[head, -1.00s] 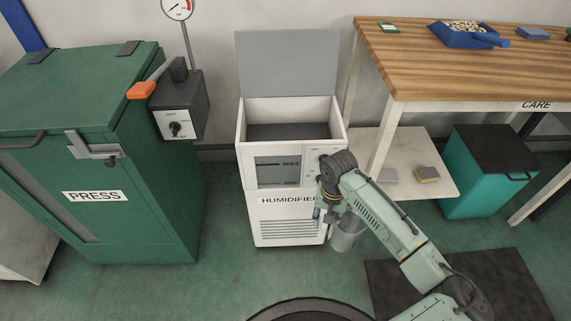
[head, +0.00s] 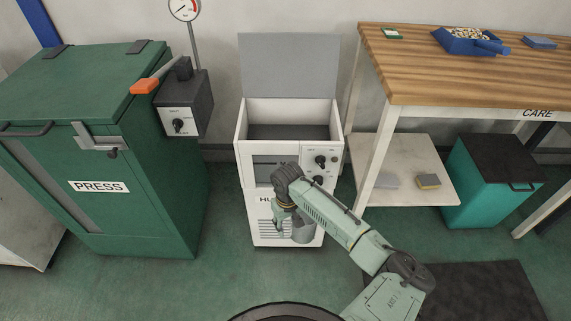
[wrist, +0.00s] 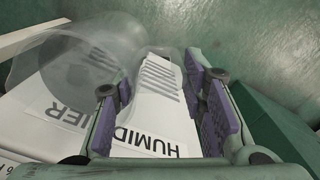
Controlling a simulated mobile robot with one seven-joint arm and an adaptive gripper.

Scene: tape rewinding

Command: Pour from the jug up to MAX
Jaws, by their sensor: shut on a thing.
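The humidifier (head: 242,165) is a white cabinet with its grey lid raised and its top open. My gripper (head: 280,222) is in front of its lower front, below the open top. It is shut on the clear jug (head: 304,230), which is small and partly hidden in the head view. In the wrist view, the see-through jug (wrist: 75,70) lies to the left of my gripper (wrist: 158,95), and its handle seems to be between the purple pads. My arm hides part of the humidifier's level window and the MAX mark. I cannot tell how full the jug is.
The green press (head: 170,200) stands to the left, with a lever and control box on its side. A wooden-topped bench (head: 450,75) stands to the right, with a lower shelf (head: 410,160) and a teal bin (head: 490,190). A dark mat (head: 480,300) lies on the floor.

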